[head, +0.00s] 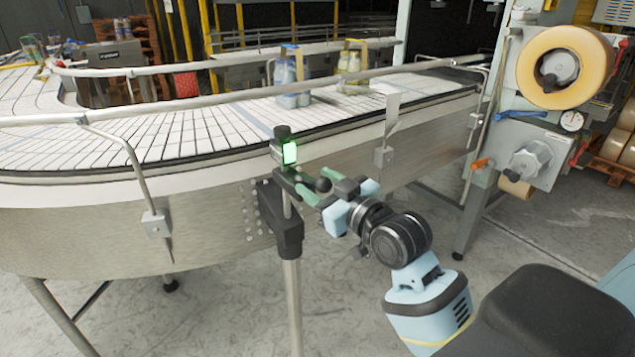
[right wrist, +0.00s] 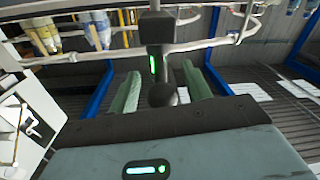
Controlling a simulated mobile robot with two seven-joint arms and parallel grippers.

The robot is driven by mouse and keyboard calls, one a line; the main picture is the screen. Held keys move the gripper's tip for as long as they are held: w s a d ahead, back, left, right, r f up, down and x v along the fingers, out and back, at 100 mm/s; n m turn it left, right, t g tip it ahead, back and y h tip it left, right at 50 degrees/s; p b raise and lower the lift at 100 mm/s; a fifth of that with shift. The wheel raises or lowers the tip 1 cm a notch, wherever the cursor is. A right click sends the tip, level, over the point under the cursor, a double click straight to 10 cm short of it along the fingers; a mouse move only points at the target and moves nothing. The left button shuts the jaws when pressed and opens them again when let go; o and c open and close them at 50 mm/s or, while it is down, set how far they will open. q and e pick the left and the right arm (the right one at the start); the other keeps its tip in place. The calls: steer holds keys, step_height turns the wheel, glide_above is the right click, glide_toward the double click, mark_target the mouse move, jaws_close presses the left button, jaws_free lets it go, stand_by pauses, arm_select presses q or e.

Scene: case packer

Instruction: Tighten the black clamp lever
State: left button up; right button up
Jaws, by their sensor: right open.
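The black clamp lever ends in a round black knob (head: 323,185), just below a small sensor with a lit green face (head: 290,153) on a post. My right gripper (head: 306,187) is open, its green fingers on either side of the lever. In the right wrist view the knob (right wrist: 162,94) lies between the two green fingers of the gripper (right wrist: 161,88), with a visible gap to each. Most of the lever's arm is hidden behind the knob and fingers. My left gripper is in neither view.
A curved conveyor (head: 170,135) with a guard rail (head: 215,92) runs behind the post. Bottle packs (head: 290,85) stand on its belt. A black bracket (head: 288,235) holds the post. A machine with a tape roll (head: 565,67) stands at right.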

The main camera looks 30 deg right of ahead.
steer(key=shift+w+a, duration=0.1)
steer(key=shift+w, duration=0.5)
jaws_close()
